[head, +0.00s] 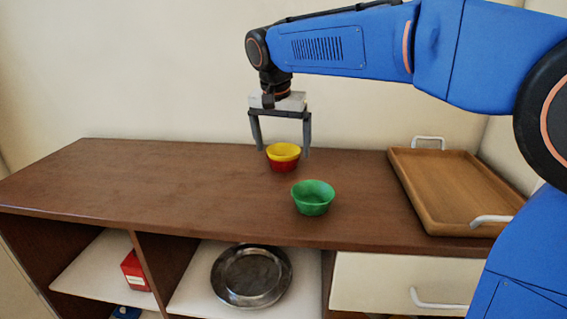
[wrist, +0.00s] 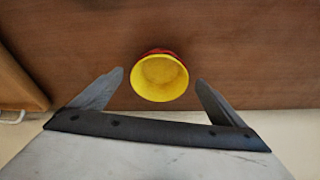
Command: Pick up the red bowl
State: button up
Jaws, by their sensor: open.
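The red bowl (head: 283,166) stands on the brown counter, and a yellow bowl (head: 283,151) sits inside it, covering its inside. In the wrist view the yellow bowl (wrist: 159,77) faces me, with a thin edge of the red bowl (wrist: 160,51) showing behind it. My gripper (head: 281,149) is open and empty, pointing down above the stacked bowls. In the wrist view the fingers of my gripper (wrist: 158,78) are spread wide, one on each side of the stack, apart from it.
A green bowl (head: 313,197) stands on the counter (head: 150,185) in front and right of the stack. A wooden tray (head: 455,190) with white handles lies at the right. The counter's left side is clear. A metal plate (head: 251,277) and red box (head: 134,270) are on shelves below.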

aim_at(283, 154)
jog(key=shift+x, duration=1.95)
jog(key=shift+c, duration=0.3)
jog(key=c, duration=1)
jog(key=shift+r, duration=0.15)
